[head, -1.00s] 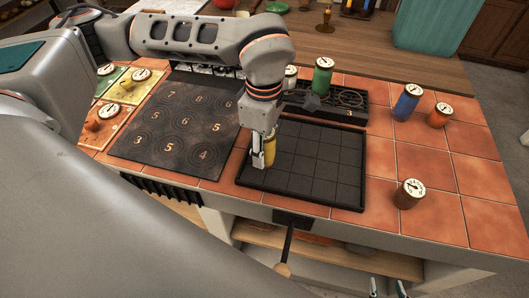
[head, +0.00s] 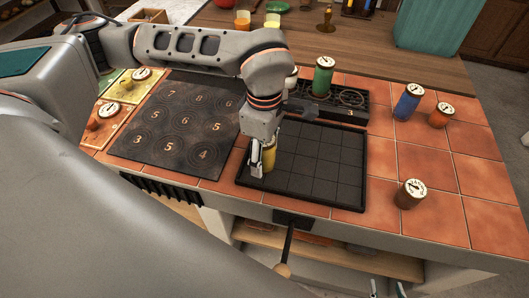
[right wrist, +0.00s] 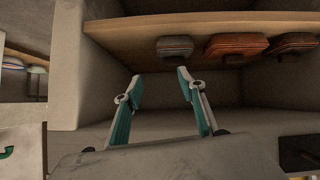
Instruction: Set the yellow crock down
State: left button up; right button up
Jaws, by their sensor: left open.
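The yellow crock (head: 270,158) stands upright at the left side of the black gridded tray (head: 318,198). Its upper part is partly hidden by my left gripper (head: 258,162). My left gripper points down beside the crock, its jaws open, with a finger in front of the crock's left side. Whether a finger touches it I cannot tell. My right gripper (right wrist: 157,80) is open and empty in the right wrist view, in front of a low shelf; only its fingertips show at the bottom of the head view.
A blue crock (head: 406,104), an orange crock (head: 440,117) and a brown crock (head: 410,194) stand on tiles right of the tray. A green crock (head: 323,77) stands on the black rack (head: 345,111) behind it. A dark numbered board (head: 180,125) lies left. Most tray cells are bare.

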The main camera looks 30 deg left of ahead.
pick_arm(q)
notch_tip(320, 180, up, 11)
jog(key=shift+r+p, duration=0.1)
jog(key=shift+p, duration=0.45)
jog(key=shift+r, duration=0.55)
